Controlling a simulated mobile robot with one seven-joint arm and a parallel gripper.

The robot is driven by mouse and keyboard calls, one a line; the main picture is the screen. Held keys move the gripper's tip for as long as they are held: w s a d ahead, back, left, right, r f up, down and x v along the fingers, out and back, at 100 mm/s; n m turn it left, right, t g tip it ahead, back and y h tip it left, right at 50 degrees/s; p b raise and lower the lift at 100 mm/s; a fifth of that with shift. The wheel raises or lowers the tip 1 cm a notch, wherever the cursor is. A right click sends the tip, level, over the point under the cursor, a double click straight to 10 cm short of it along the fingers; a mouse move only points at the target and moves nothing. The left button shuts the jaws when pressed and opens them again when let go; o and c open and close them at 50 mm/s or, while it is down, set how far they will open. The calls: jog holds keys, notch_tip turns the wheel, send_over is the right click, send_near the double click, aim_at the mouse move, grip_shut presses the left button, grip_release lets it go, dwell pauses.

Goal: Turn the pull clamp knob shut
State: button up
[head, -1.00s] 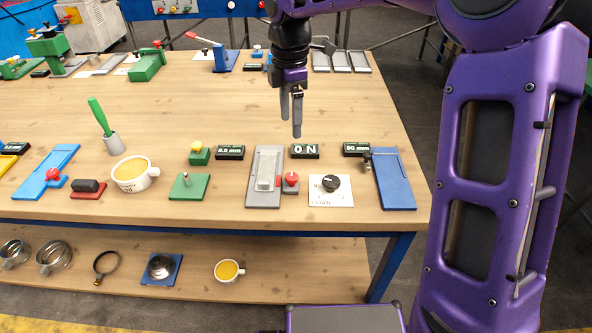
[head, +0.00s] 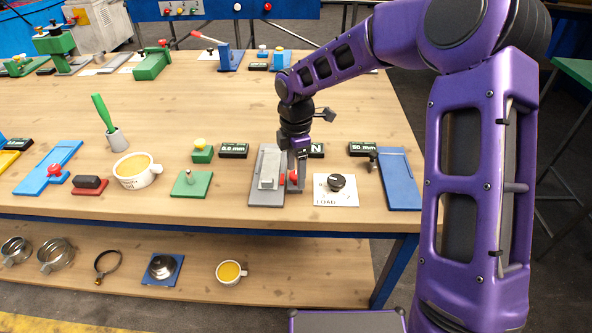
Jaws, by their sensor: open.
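A red knob (head: 293,178) sits on a small block at the right side of a grey plate (head: 264,199) that carries a light grey sliding block (head: 268,171). My gripper (head: 296,180) points down at the red knob, with its fingers open. The fingers partly hide the knob, and I cannot tell whether they touch it. A black round knob (head: 336,182) stands on a white card (head: 334,201) lettered LOAD, just to the right. No label in view names the pull clamp, so I cannot tell for sure which knob is its own.
A blue plate (head: 401,185) with a dark fitting lies to the right, near a "50 mm" display (head: 363,149). My gripper partly covers the ON display (head: 316,151). A green plate with a pin (head: 191,184) and a cup (head: 137,171) lie left. The table's middle is clear.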

grip_shut()
dwell(0.4)
